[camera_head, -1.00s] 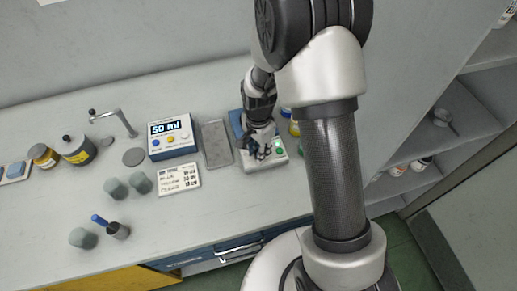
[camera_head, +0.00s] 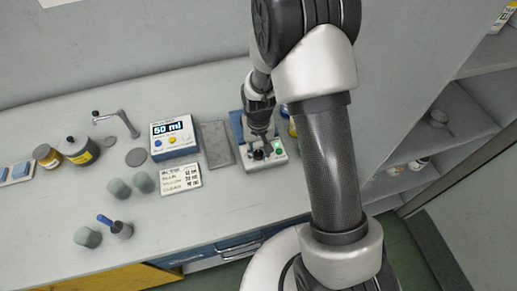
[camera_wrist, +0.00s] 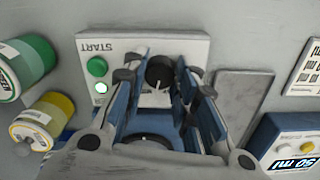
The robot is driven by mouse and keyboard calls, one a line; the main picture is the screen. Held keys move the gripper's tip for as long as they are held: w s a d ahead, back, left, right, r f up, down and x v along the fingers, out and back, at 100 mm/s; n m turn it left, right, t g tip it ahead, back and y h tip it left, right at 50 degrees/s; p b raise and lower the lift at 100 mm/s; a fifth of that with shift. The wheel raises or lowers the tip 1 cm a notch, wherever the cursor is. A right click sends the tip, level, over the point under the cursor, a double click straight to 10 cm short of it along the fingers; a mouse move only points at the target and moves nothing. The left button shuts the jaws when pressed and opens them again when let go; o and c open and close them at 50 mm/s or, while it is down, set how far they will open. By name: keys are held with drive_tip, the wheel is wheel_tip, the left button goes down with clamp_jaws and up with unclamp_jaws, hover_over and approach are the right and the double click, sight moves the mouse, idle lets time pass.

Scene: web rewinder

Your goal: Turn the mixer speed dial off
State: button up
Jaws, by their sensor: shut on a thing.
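The mixer (camera_head: 270,165) is a blue unit with a white front panel at the right end of the bench. The wrist view shows its panel (camera_wrist: 188,46) with the word START, a green button and a lit green lamp. The black speed dial (camera_wrist: 159,72) has a pale pointer mark; I cannot tell its setting. My gripper (camera_wrist: 161,78) is over the panel with its fingers on both sides of the dial, shut on it. In the head view my gripper (camera_head: 260,147) points down at the mixer, and its fingers partly cover the dial.
A dispenser reading 50 ml (camera_head: 172,140) and a grey plate (camera_head: 215,145) stand left of the mixer. A label card (camera_head: 180,178) lies in front.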

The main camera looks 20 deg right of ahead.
sight(259, 153)
drive_tip(key=n, duration=0.4)
drive_tip(key=shift+n+p, duration=0.3)
drive_tip(key=n, duration=0.3)
drive_tip(key=shift+n, duration=0.3)
drive_tip(key=n, duration=0.3)
drive_tip(key=shift+n+p, duration=0.3)
drive_tip(key=shift+p, duration=0.1)
drive_tip(key=shift+n, duration=2)
drive_tip(key=o, duration=1.1)
drive_tip(key=shift+r, duration=0.1)
wheel_tip(259, 153, up, 12)
drive_tip(key=shift+f, duration=0.1)
